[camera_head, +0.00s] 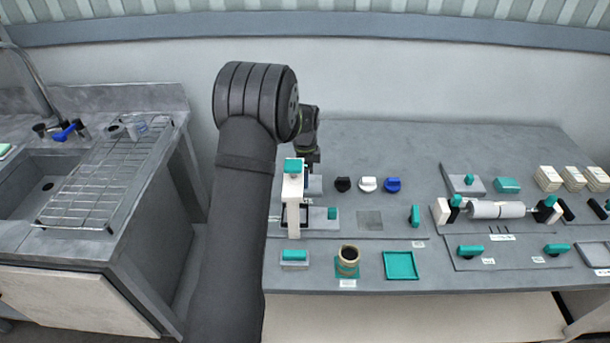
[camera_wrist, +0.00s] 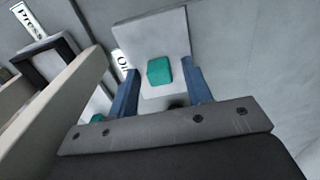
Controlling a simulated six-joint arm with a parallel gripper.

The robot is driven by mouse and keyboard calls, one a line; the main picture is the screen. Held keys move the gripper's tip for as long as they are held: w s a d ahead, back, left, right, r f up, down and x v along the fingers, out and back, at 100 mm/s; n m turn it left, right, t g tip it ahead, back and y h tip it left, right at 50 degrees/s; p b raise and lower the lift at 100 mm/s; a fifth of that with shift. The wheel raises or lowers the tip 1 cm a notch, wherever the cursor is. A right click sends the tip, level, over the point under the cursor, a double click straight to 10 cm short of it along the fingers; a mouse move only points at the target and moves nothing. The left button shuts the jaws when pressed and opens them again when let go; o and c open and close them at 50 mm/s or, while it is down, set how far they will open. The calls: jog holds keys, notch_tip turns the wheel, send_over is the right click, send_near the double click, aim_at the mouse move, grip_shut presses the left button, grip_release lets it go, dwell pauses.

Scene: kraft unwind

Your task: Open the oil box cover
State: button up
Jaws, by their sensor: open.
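The oil box cover shows in the wrist view as a pale grey block with a teal knob (camera_wrist: 159,71) on it. A label reading "Oi", partly hidden, lies to its left. A flat grey panel (camera_wrist: 150,32) shows just beyond the knob. My gripper (camera_wrist: 158,76) is open, with one blue finger on each side of the knob. I cannot tell whether either finger touches it. In the head view my gripper (camera_head: 312,158) is dark and small behind the white teal-topped post. The post hides most of the oil box there; only a grey part (camera_head: 315,185) shows.
The white post (camera_head: 293,205) with a dark frame stands close to my gripper; its beam shows at left in the wrist view. Black, white and blue knobs (camera_head: 367,184) are to the right. A teal tray (camera_head: 400,266) and a brown cup (camera_head: 348,260) are in front.

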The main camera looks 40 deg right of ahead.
jog(key=shift+f, duration=0.15)
jog(key=shift+c, duration=0.4)
grip_shut()
jog(key=shift+w+d, duration=2.75)
jog(key=shift+o, duration=0.4)
grip_release()
notch_tip(320, 180, up, 18)
jog(key=shift+f, duration=0.25)
